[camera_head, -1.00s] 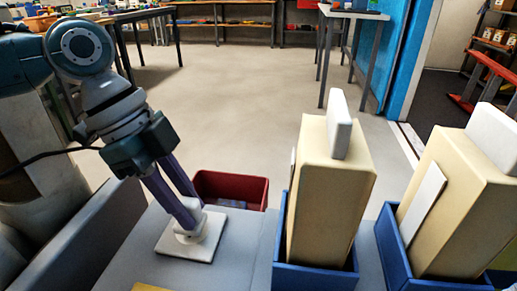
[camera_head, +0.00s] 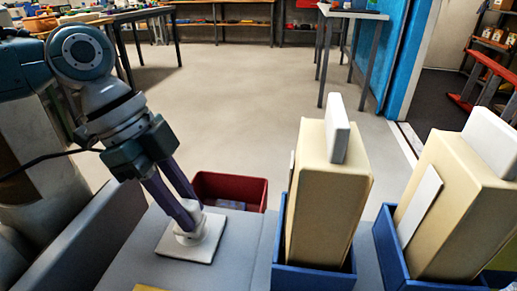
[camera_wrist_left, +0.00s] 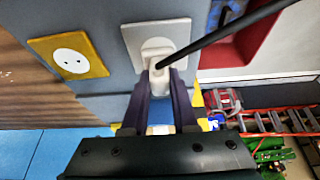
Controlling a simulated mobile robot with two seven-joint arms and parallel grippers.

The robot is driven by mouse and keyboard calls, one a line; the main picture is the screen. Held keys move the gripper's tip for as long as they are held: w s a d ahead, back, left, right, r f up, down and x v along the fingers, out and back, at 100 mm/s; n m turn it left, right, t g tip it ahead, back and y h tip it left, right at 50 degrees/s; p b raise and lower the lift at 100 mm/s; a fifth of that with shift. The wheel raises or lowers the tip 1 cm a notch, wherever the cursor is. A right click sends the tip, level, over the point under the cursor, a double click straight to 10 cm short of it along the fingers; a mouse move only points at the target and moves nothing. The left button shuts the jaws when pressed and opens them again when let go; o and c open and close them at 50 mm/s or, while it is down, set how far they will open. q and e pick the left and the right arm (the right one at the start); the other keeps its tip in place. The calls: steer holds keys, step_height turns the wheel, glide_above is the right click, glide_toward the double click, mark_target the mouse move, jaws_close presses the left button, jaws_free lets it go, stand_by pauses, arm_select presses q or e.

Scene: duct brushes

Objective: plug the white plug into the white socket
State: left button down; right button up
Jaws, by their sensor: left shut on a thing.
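My left gripper (camera_head: 189,214) is shut on the white plug (camera_head: 188,235) above the white socket (camera_head: 165,250), a pale square plate on the grey bench top. In the left wrist view the fingers (camera_wrist_left: 160,90) grip the white plug (camera_wrist_left: 157,68) from both sides. The plug's front end is at the raised middle of the white socket (camera_wrist_left: 133,40). I cannot tell how deep it sits, since the plug hides the socket face. A black cable (camera_wrist_left: 225,32) runs from the plug to the upper right. My right gripper is not in view.
A yellow socket (camera_wrist_left: 98,68) with a white round face lies beside the white one. A dark red bin (camera_head: 258,190) stands behind the bench edge. Two blue bins (camera_head: 312,281) (camera_head: 390,250) holding tall cream boxes (camera_head: 330,205) (camera_head: 455,215) stand to the right.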

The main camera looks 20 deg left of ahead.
arm_select(q)
steer(key=shift+p, duration=0.3)
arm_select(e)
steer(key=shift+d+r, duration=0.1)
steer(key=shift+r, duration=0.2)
arm_select(q)
steer(key=shift+f+b, duration=0.45)
steer(key=shift+f, duration=0.15)
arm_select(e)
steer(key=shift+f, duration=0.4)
arm_select(q)
steer(key=c, duration=0.6)
jaws_free()
steer(key=p+v, duration=0.9)
steer(key=v, duration=0.1)
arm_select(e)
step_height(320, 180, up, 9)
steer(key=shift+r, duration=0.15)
